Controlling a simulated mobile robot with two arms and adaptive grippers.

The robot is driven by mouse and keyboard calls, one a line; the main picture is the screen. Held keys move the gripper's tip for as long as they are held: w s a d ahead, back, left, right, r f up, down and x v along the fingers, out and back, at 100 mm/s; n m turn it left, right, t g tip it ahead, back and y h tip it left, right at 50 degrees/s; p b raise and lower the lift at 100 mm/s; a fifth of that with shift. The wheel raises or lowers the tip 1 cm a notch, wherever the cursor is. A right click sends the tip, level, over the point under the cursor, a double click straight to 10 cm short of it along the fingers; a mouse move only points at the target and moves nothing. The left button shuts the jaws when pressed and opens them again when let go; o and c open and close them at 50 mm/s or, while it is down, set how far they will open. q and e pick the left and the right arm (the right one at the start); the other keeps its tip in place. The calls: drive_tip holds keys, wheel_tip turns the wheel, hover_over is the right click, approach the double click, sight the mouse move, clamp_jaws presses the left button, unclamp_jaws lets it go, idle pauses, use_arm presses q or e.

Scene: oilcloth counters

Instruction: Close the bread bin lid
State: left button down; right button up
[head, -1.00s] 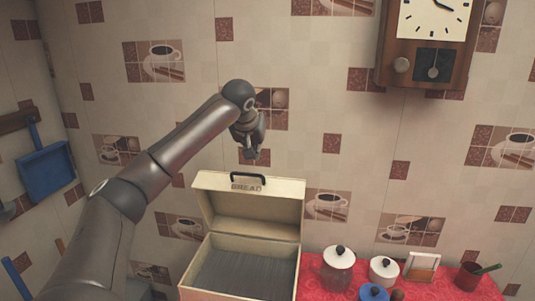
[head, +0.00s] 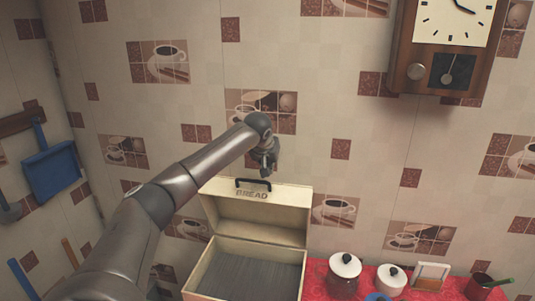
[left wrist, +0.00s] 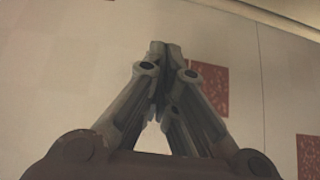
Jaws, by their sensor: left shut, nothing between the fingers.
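The cream bread bin (head: 248,245) stands on the counter in the head view. Its lid (head: 266,206), marked BREAD and with a dark handle (head: 253,183) at its upper edge, is raised, and the inside of the bin shows. My left gripper (head: 265,172) is just above the lid's upper edge, close to the handle's right side; I cannot tell whether it touches the lid. In the left wrist view its fingers (left wrist: 166,50) are shut with nothing between them. My right gripper is not in view.
A clock (head: 443,50) hangs on the tiled wall behind. A blue dustpan (head: 50,172) hangs at left.

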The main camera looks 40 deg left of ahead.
use_arm(q)
drive_tip(key=shift+s+d+f+p, duration=0.1)
drive_tip(key=shift+s+d+p, duration=0.2)
drive_tip(key=shift+s, duration=0.45)
drive_tip(key=shift+s+d+f+p, duration=0.15)
drive_tip(key=shift+s+d, duration=0.2)
drive_tip(key=shift+s, duration=0.35)
drive_tip(key=shift+s+d+f, duration=0.15)
